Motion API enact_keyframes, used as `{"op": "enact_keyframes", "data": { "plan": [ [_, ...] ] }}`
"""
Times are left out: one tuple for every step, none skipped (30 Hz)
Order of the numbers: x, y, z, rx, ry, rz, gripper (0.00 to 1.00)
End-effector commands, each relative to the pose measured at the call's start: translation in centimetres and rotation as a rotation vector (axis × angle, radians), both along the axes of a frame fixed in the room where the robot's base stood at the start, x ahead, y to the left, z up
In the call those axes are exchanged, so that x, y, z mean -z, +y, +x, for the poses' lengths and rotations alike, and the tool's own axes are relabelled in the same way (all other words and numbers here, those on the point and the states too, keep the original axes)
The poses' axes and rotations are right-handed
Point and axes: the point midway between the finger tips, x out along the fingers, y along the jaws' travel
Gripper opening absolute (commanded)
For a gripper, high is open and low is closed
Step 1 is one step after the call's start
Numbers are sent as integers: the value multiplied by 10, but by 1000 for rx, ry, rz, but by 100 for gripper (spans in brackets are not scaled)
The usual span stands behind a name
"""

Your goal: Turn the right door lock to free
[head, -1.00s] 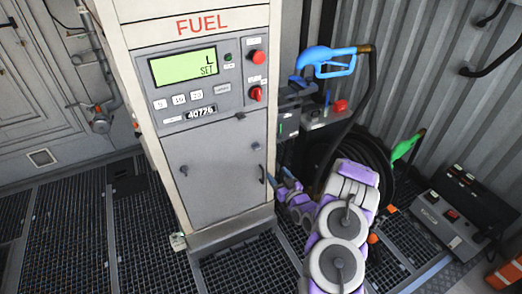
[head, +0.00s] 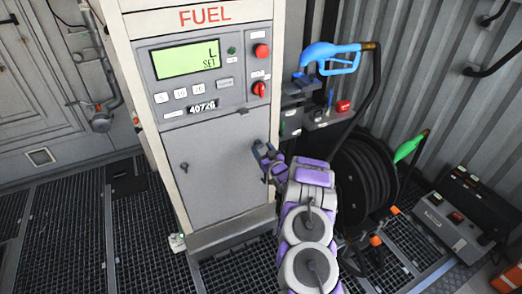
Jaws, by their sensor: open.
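The grey lower door (head: 215,170) of the fuel dispenser has a small dark left lock (head: 184,167) near its left edge. The right door lock is not visible; my gripper covers the area near the door's right edge. My purple and grey arm reaches up from the bottom of the head view. My gripper (head: 262,153) is open, at the right edge of the door. I cannot tell whether its fingers are around the right lock or touching it.
Above the door is a panel with a green display (head: 186,60) and a red knob (head: 259,89). A blue nozzle (head: 330,58), a hose reel (head: 362,185) and a control box (head: 460,215) stand to the right. Grating floor (head: 65,235) lies clear at left.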

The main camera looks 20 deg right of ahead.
Motion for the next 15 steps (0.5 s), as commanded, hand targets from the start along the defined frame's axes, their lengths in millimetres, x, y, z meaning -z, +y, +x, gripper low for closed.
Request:
{"op": "enact_keyframes", "data": {
  "plan": [
    [2, 0, 5, 0, 0, -1, 66],
    [2, 0, 7, 0, 2, 1, 66],
    [3, 0, 10, 0, 4, 1, 66],
    [3, 0, 12, 0, 4, 1, 66],
    [3, 0, 13, 0, 5, 2, 66],
    [3, 0, 15, 0, 4, 2, 66],
    [3, 0, 16, 0, 4, 3, 66],
    [2, 0, 17, 0, 4, 3, 66],
    [2, 0, 18, 1, 3, 3, 66],
    [2, 0, 18, 1, 3, 3, 66],
    [2, 0, 19, 1, 3, 3, 66],
    [1, 0, 19, 1, 3, 3, 66],
    [1, 0, 19, 1, 3, 3, 66],
    [2, 0, 19, 1, 3, 3, 66],
    [1, 0, 19, 1, 3, 3, 66]
  ]
}}
